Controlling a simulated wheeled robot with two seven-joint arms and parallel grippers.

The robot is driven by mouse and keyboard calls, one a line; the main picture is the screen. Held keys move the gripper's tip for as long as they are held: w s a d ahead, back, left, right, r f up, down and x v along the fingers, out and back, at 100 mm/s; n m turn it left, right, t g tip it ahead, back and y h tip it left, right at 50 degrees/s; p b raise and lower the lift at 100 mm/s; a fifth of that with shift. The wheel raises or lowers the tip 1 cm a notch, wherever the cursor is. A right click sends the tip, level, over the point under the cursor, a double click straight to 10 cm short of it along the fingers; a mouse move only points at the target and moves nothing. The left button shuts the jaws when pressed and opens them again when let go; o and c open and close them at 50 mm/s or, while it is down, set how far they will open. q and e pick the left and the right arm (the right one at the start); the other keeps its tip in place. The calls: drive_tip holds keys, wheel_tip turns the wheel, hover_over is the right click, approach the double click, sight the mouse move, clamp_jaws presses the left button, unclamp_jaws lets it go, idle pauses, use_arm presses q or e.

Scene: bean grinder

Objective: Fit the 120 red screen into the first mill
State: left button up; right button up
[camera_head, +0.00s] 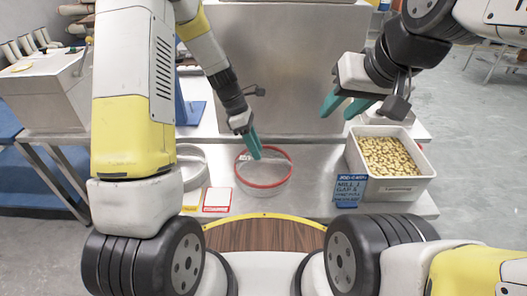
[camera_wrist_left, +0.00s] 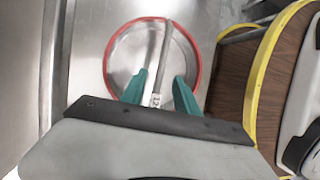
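The red-rimmed round screen (camera_head: 264,187) lies flat on the metal counter, in front of the large steel body. In the left wrist view its red rim (camera_wrist_left: 108,70) rings a grey surface, with a grey bar (camera_wrist_left: 165,50) across it carrying a small label too small to read. My left gripper (camera_head: 254,152) points down over the screen. In the left wrist view its teal fingers (camera_wrist_left: 160,90) are apart, one on each side of the bar; contact is not visible. My right gripper (camera_head: 338,112) is open and empty above the counter. I cannot tell which machine is the first mill.
A white bin of beans (camera_head: 392,157) stands at right behind a blue sign (camera_head: 349,190). Another grey ring (camera_head: 193,165) lies left, partly hidden by my left arm. A red-edged card (camera_head: 217,199) lies near the front. A large steel body (camera_head: 285,65) blocks the back.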

use_arm(q)
drive_tip(key=shift+x, duration=1.3)
clamp_jaws()
idle(0.4)
